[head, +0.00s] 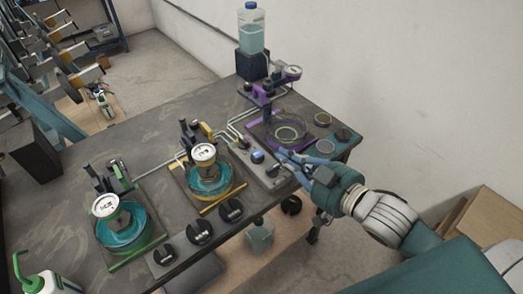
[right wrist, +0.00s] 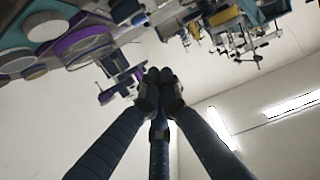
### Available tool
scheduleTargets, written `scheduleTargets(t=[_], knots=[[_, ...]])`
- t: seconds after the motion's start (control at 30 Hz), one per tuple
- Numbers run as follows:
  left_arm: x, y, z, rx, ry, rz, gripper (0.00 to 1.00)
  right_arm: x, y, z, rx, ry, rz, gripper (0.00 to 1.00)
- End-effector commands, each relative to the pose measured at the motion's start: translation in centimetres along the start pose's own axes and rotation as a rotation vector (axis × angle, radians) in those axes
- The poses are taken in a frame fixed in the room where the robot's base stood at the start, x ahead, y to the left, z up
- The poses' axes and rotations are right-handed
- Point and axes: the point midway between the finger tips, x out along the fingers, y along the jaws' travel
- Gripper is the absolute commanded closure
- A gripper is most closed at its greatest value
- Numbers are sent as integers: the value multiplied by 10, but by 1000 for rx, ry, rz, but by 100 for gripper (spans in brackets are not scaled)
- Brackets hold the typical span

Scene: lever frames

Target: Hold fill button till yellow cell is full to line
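The yellow cell (head: 211,183) is a round clear dish with teal liquid on a yellow-edged base, in the middle of the table in the head view. A gauge (head: 204,153) stands over it; I cannot make out its fill line. A grey control box (head: 268,179) with a blue knob (head: 257,156) and small buttons sits right of the cell. My right gripper (head: 283,156) has its fingertips at the box's right end; I cannot tell whether they touch a button. In the right wrist view its fingers (right wrist: 158,85) are together and empty. My left gripper is not in view.
The green cell (head: 122,226) holds teal liquid at left; the purple cell (head: 287,131) is behind my right gripper. A bottle (head: 251,31) stands on a dark block at the back. Black round weights (head: 231,210) lie along the front edge. The table's back left is clear.

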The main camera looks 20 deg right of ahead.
Motion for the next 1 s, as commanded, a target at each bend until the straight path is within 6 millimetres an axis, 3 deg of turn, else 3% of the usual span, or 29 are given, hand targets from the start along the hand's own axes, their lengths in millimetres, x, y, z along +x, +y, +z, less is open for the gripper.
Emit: scheduleTargets(t=[0.27, 0.73, 0.8, 1.0], knots=[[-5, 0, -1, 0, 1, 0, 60, 15, 1, -2, 1, 2, 2, 100], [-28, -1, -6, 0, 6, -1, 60, 104, 1, -4, 0, 1, 2, 100], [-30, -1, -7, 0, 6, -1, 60, 104, 0, 15, 3, -8, 2, 100], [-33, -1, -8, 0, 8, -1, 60, 109, 0, 35, 1, -3, 1, 100]])
